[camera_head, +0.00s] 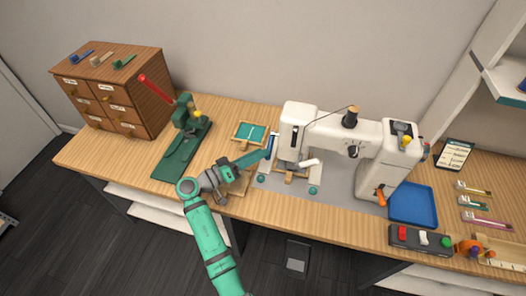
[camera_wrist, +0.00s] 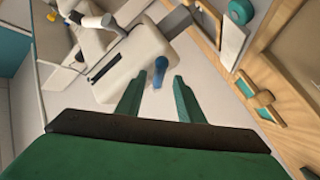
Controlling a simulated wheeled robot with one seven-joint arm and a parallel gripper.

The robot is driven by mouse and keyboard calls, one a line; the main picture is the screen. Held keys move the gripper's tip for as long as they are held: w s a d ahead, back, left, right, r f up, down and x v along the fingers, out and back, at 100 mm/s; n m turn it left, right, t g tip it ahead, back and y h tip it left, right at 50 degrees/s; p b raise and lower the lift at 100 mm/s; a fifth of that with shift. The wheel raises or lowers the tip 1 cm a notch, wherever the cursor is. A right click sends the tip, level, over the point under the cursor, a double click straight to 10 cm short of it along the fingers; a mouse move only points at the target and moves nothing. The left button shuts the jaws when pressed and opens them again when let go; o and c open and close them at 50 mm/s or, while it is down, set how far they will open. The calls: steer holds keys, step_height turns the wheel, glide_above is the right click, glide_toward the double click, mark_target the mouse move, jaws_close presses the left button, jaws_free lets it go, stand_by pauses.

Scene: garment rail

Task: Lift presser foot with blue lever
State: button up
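The white sewing machine (camera_head: 345,138) stands on the wooden table, with its head end towards my gripper. The blue lever (camera_wrist: 160,68) shows in the wrist view as a short blue stub beside the machine's white head (camera_wrist: 140,62). It lies just beyond my gripper (camera_wrist: 157,88), between the lines of the two green fingers. The fingers are apart, with nothing seen between them. In the head view my gripper (camera_head: 264,152) is at the left side of the machine head, close to the lever. I cannot make out the presser foot clearly.
A green press with a red handle (camera_head: 155,88) and a wooden drawer cabinet (camera_head: 112,92) stand at left. A small teal-lined tray (camera_head: 249,133) lies behind my gripper. A blue tray (camera_head: 413,205) and a switch box (camera_head: 420,239) are at right.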

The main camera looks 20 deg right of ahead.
mark_target(272, 146)
steer(key=shift+x, duration=1.15)
jaws_close()
